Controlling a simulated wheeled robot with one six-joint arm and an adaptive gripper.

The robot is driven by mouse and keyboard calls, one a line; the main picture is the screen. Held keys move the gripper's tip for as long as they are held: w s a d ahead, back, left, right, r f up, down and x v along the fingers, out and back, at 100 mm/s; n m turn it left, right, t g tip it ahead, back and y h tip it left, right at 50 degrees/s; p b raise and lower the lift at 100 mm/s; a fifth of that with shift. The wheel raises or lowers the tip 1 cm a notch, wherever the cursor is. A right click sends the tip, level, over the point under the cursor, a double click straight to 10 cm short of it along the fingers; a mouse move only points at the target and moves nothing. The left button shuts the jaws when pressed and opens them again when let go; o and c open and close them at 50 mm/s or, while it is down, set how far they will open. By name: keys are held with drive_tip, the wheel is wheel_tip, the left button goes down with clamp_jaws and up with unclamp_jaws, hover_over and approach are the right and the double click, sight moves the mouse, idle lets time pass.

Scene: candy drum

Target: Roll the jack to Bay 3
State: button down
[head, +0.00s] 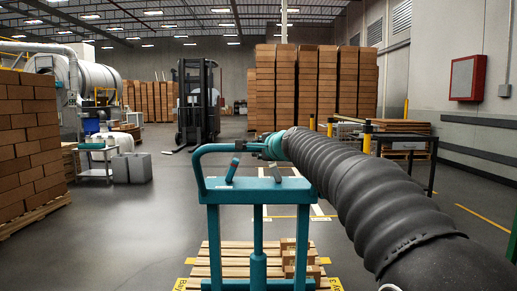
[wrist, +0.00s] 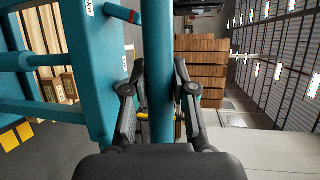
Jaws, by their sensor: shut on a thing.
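The teal jack (head: 258,192) stands right in front of me in the head view, its upright frame and looped handle upright. My gripper (wrist: 160,78) is shut on the handle bar (wrist: 159,40), with one black finger on each side of it in the wrist view. A wooden pallet (head: 222,258) with a few small cartons (head: 288,262) lies beyond the jack's frame. Yellow floor labels (head: 186,284) show beside it, only partly readable.
Stacked boxes (head: 30,140) on a pallet stand at the left. A forklift (head: 197,105) and tall box stacks (head: 300,85) are at the back. A dark table (head: 405,143) and yellow-topped posts (head: 367,135) stand at the right. Grey floor (head: 150,220) is clear at left.

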drive_tip(key=shift+r, duration=0.15)
drive_tip(key=c, duration=0.9)
unclamp_jaws()
drive_tip(key=shift+w, duration=0.2)
drive_tip(key=shift+s, duration=0.15)
drive_tip(key=v, duration=1.1)
drive_tip(key=shift+s+d, duration=0.25)
drive_tip(key=shift+s, duration=0.1)
